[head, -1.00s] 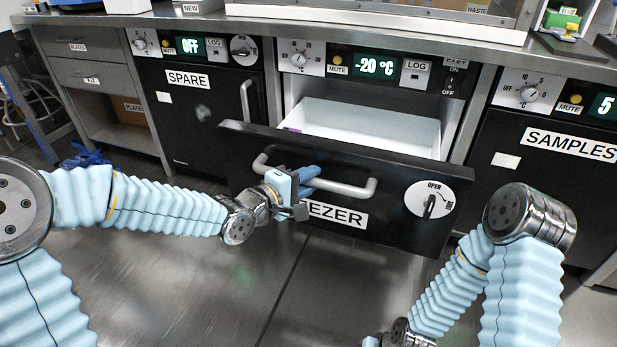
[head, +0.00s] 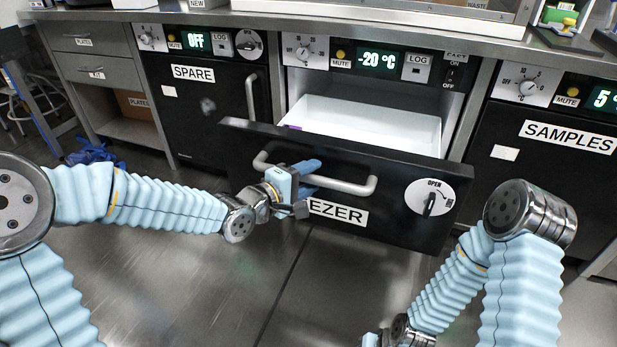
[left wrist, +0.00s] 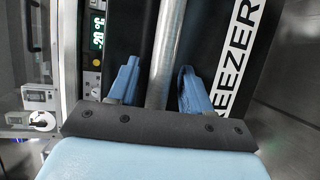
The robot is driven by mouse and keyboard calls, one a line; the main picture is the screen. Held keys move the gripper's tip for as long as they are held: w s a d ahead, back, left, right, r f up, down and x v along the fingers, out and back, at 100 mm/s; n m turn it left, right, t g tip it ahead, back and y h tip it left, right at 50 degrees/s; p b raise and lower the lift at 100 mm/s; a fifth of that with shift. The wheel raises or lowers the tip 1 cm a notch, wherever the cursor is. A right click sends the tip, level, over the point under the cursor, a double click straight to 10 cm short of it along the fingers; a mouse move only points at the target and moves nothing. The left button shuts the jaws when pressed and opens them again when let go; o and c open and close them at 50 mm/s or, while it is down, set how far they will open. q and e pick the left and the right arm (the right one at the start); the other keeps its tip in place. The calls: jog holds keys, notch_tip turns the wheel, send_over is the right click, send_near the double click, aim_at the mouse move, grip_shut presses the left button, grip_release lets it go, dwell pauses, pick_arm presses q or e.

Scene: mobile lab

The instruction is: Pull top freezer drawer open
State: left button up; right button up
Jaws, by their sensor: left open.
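The freezer drawer (head: 390,215) has a black front with a FREEZER label, partly hidden by my left gripper, and a dial whose pointer is near OPEN. The drawer stands pulled out, and its white inside (head: 365,125) shows behind the front. Its grey bar handle (head: 345,186) runs across the front. My left gripper (head: 308,178) is at the left part of the handle. In the left wrist view, the handle (left wrist: 167,50) passes between the two blue fingers of my left gripper (left wrist: 160,88), with gaps at the sides. The jaws are open.
The SPARE unit (head: 205,110) is shut at the left, and the SAMPLES unit (head: 545,170) is shut at the right. A steel counter (head: 260,20) runs above. Bare metal floor (head: 190,285) lies in front of the drawer.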

pick_arm(q)
jog(key=p+v, duration=0.1)
jog(key=v, duration=1.2)
jog(key=shift+s+a, duration=0.2)
jog(key=shift+s, duration=0.1)
